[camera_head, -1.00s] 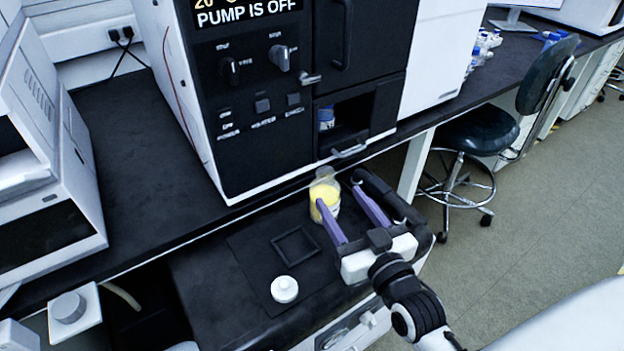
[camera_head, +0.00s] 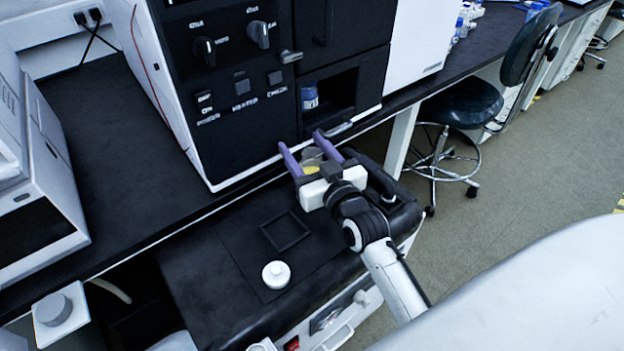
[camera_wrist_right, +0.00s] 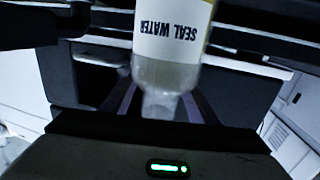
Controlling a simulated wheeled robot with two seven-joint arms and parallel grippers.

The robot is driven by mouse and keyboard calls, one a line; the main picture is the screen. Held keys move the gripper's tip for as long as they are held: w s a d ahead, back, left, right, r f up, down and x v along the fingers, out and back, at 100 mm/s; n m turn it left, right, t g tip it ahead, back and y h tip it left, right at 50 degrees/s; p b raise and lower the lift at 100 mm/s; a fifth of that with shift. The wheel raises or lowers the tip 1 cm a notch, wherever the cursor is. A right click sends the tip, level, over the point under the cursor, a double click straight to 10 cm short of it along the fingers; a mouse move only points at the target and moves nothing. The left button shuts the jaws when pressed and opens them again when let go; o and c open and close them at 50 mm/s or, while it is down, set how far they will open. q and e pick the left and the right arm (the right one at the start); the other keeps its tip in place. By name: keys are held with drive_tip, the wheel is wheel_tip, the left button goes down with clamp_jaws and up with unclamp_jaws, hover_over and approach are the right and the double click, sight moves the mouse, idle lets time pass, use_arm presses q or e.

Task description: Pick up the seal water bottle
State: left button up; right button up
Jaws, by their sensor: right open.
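The seal water bottle (camera_head: 311,169) stands at the far edge of the black cart top, with yellow showing and a clear upper part. My right gripper (camera_head: 300,140) is over it, its two purple fingers open and spread on either side in the head view. In the right wrist view, the bottle (camera_wrist_right: 172,40) fills the upper middle, its white "SEAL WATER" label upside down and its clear neck toward the gripper. The purple fingers lie either side of the neck, and I cannot tell if they touch it. My left gripper is not in view.
A black-fronted pump cabinet (camera_head: 235,120) stands just beyond; its open compartment holds a blue-capped bottle (camera_head: 309,97). A black square frame (camera_head: 264,234) and a white round cap (camera_head: 276,274) lie on the cart top (camera_head: 205,290). A stool (camera_head: 455,105) stands right.

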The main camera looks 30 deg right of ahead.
clamp_jaws()
idle(0.5)
